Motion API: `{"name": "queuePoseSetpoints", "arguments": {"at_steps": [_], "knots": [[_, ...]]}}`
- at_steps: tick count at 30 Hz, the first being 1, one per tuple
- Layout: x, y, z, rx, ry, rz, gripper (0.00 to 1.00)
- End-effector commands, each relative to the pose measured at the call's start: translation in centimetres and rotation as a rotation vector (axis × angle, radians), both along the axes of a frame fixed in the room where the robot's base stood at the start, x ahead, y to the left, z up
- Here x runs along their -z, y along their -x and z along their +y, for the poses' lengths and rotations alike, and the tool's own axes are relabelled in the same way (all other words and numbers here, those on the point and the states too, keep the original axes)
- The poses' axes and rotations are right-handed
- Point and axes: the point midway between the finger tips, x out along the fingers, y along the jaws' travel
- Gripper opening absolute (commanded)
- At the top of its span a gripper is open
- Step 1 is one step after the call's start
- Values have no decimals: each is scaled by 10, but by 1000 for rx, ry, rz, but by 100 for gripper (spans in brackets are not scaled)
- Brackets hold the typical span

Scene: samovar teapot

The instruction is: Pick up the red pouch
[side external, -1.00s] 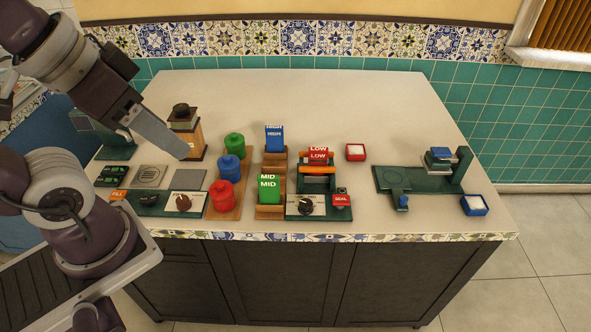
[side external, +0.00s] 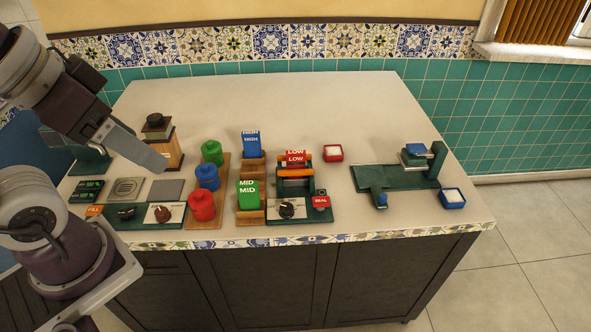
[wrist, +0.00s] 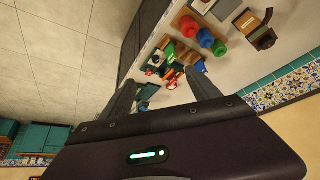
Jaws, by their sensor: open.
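The red pouch (side external: 296,157), labelled LOW, stands upright at a green stand with an orange bar (side external: 304,173), in the middle of the counter. In the side external view, my gripper (side external: 160,166) hangs at the left by the wooden grinder, well left of the pouch and not touching it. In the wrist view, my gripper (wrist: 162,76) has its two fingers spread wide with nothing held between them. Small red items show beyond the fingertips there, but I cannot tell which is the pouch.
A blue HIGH pouch (side external: 251,143) and a green MID pouch (side external: 248,194) stand in a wooden rack left of the red pouch. Green, blue and red canisters (side external: 207,177) stand between the grinder (side external: 162,145) and the rack. The back of the counter (side external: 310,105) is clear.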

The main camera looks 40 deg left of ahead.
Motion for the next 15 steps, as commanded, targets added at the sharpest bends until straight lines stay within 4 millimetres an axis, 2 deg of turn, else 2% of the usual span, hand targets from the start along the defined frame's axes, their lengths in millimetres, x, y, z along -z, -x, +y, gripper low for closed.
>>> {"name": "queuePoseSetpoints", "arguments": {"at_steps": [5,8,11,12,14,15], "knots": [[-2,-3,0,-6,4,5,71],[-13,-31,0,-58,38,47,71],[-23,-90,2,-168,96,128,71],[-21,-118,3,-220,118,162,71],[-12,-159,5,-299,145,211,71],[-1,-187,7,-353,161,244,71]]}}
